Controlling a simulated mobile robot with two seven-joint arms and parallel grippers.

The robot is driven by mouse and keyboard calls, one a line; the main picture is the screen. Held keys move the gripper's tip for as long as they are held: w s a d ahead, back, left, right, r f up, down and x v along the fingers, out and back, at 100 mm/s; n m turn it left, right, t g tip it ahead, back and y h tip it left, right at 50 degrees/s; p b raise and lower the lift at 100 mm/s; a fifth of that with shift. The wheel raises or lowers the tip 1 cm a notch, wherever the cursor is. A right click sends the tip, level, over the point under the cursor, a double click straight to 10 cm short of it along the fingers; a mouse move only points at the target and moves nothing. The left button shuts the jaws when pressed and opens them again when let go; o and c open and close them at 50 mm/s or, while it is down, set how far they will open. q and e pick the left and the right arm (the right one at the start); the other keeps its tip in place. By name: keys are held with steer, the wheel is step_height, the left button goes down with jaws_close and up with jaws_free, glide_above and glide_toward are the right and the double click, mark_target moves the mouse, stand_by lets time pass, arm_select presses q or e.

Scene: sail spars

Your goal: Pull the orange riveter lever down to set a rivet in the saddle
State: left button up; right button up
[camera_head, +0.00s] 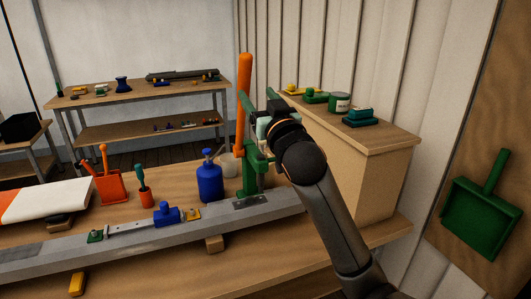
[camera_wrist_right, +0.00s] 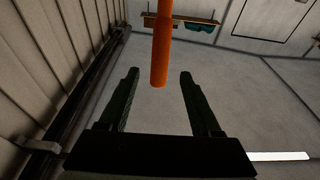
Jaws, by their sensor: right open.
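The orange riveter lever (camera_head: 243,105) stands nearly upright on the green riveter (camera_head: 250,172), which sits over the grey spar (camera_head: 125,243). The saddle cannot be made out clearly at the riveter's foot. My right gripper (camera_head: 256,98) is open beside the lever in the head view. In the right wrist view the lever (camera_wrist_right: 161,50) comes down from the top, and its end lies in line with the gap between the two open fingers (camera_wrist_right: 158,75). No finger clearly touches it. My left gripper is not in view.
A blue bottle (camera_head: 210,180) stands just left of the riveter. A wooden cabinet (camera_head: 375,175) with green items on top stands close on the right, behind my right arm.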

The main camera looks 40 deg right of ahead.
mark_target(246, 81)
steer(key=p+x, duration=0.1)
steer(key=x, duration=0.8)
steer(key=shift+f, duration=0.1)
steer(key=shift+c, duration=0.2)
jaws_close()
